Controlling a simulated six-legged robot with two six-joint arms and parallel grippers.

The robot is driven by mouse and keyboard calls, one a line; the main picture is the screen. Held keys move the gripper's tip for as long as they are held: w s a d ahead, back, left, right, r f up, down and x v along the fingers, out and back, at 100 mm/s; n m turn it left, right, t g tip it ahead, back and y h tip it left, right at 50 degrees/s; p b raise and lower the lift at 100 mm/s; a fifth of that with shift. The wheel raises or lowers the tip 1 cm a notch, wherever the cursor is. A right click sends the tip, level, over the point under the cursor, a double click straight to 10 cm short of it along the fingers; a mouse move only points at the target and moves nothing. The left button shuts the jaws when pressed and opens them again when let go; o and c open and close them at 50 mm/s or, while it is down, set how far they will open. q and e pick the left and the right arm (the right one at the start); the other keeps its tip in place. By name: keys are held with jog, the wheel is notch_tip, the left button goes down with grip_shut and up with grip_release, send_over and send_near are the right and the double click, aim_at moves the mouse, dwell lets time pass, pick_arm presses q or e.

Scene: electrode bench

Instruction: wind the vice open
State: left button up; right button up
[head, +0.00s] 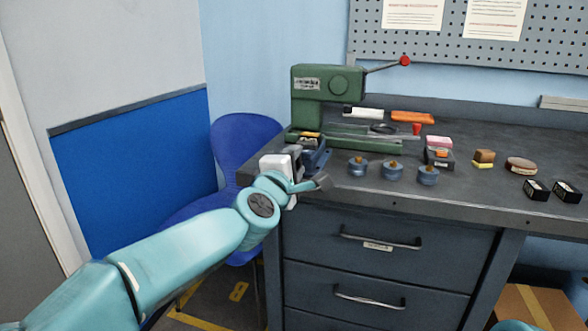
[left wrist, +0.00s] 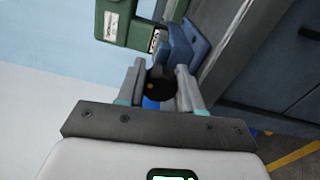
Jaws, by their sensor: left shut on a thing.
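The blue vice (head: 318,157) is fixed at the front left corner of the bench. It also shows in the left wrist view (left wrist: 187,45), just beyond my fingers. My left gripper (head: 299,159) is at the vice's left end, seen from behind and partly covered by my own wrist. In the left wrist view my left gripper's (left wrist: 160,72) two fingers stand on either side of a dark round knob (left wrist: 157,86) with a small yellow dot, and are shut on it. The knob is hidden in the head view. The gap between the vice jaws is not clear. My right gripper is out of view.
A green press (head: 328,90) with a red-tipped lever stands behind the vice. Several blue pots (head: 393,170) stand along the bench (head: 460,195), right of the vice. A blue chair (head: 240,140) is left of the bench. Drawers (head: 385,262) lie below.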

pick_arm(q)
jog(key=shift+n, duration=0.8)
jog(key=shift+b, duration=0.3)
jog(key=o, duration=1)
jog(key=shift+o, duration=0.2)
jog(key=shift+s, duration=0.1)
jog(key=shift+s+a, duration=0.15)
jog(key=shift+s, duration=0.2)
jog(key=b+v, duration=0.1)
jog(key=v, duration=1.4)
jog(key=shift+s, duration=0.2)
